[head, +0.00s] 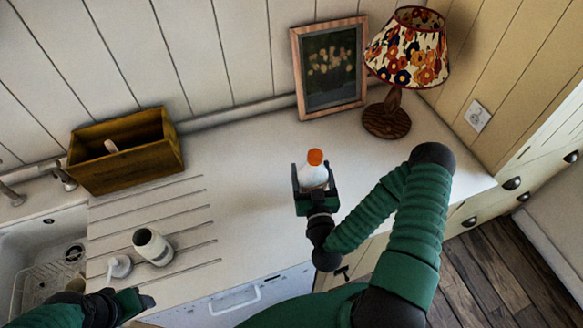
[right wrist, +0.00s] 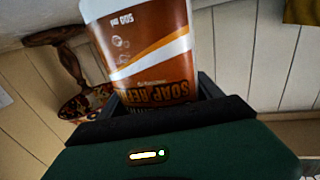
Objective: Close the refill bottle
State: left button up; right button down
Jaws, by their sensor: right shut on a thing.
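The refill bottle (head: 313,176) is white with an orange cap (head: 315,157) on its top end. I cannot tell how tightly the cap sits. My right gripper (head: 315,188) is shut around the bottle's body, over the counter. In the right wrist view the bottle (right wrist: 150,60) shows an orange-brown soap label between the dark fingers (right wrist: 155,100); its top is out of that view. I cannot tell whether its base touches the counter. My left gripper (head: 140,302) is at the lower left, apart from everything; its finger gap is unclear.
A white open-topped dispenser (head: 152,246) stands on the grooved drainboard, with a white pump head (head: 119,266) beside it. A wooden box (head: 126,151) stands behind. A framed picture (head: 330,68) and a lamp (head: 392,112) stand at the back. The sink (head: 40,250) is left.

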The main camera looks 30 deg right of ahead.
pick_arm(q)
notch_tip(320, 180, up, 5)
jog(key=a+p, duration=0.1)
jog(key=p, duration=0.4)
pick_arm(e)
jog(key=w+a+b, duration=0.2)
jog(key=w+a, duration=0.1)
jog(key=w, duration=0.4)
jog(key=w+d+f+b, duration=0.4)
jog(key=w+b, duration=0.1)
jog(key=w, duration=0.3)
jog(key=shift+w+d+f, duration=0.2)
jog(key=shift+w+d, duration=0.1)
jog(key=shift+w, duration=0.05)
jog(key=shift+c, duration=1.4)
grip_release()
jog(key=shift+s+d+f, duration=0.1)
jog(key=shift+d+f, duration=0.05)
jog(key=shift+d, duration=0.05)
jog(key=shift+o, duration=1)
jog(key=shift+a, duration=0.1)
pick_arm(q)
notch_tip(320, 180, down, 9)
jog(key=a+b, duration=0.1)
jog(key=b, duration=0.1)
jog(key=shift+a+f, duration=0.2)
pick_arm(e)
jog(key=v, duration=1.2)
jog(key=shift+a, duration=0.35)
